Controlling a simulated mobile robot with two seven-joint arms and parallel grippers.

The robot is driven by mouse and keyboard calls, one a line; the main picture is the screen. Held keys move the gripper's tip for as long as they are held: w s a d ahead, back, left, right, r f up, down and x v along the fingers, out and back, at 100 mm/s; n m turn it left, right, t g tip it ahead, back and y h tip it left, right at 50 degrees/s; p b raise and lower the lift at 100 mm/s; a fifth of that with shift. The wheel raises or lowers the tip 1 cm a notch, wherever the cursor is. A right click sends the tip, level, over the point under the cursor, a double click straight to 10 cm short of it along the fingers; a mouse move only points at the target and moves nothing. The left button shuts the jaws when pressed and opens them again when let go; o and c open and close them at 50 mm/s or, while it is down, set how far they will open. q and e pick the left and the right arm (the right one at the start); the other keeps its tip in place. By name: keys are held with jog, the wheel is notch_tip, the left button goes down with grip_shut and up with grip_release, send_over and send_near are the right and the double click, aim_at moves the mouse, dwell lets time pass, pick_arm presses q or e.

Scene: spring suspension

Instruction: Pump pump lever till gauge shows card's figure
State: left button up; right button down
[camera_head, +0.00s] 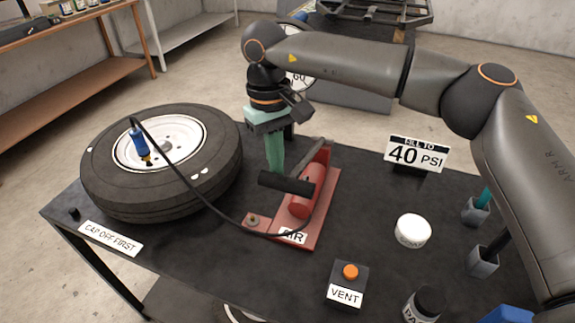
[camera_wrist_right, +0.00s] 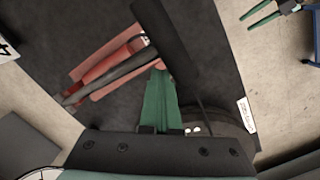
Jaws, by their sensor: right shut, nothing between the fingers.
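The red pump (camera_head: 305,195) stands on a red base marked AIR. Its lever ends in a black crossbar handle (camera_head: 288,184), which crosses the wrist view (camera_wrist_right: 166,40). My right gripper (camera_head: 275,172) points down with its teal fingers shut and empty, tips at the handle; I cannot tell whether they touch. The fingers also show in the wrist view (camera_wrist_right: 161,98). The card (camera_head: 416,154) reads FILL TO 40 PSI. The white gauge dial (camera_head: 299,82) is mostly hidden behind my right arm; its needle cannot be read. My left gripper (camera_wrist_right: 257,14) appears open and empty beyond the table edge.
A tyre (camera_head: 165,195) lies on the left of the dark table, with a blue chuck (camera_head: 138,142) and black hose on it. A VENT box (camera_head: 347,285) with an orange button, a white round tin (camera_head: 412,231) and a dark bottle (camera_head: 427,302) stand at the front right.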

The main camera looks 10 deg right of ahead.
notch_tip(320, 180, up, 12)
jog(key=w, duration=0.1)
jog(key=shift+a+r, duration=0.2)
dwell(0.4)
pick_arm(q)
jog(key=shift+a, duration=0.1)
pick_arm(e)
jog(key=shift+d, duration=0.1)
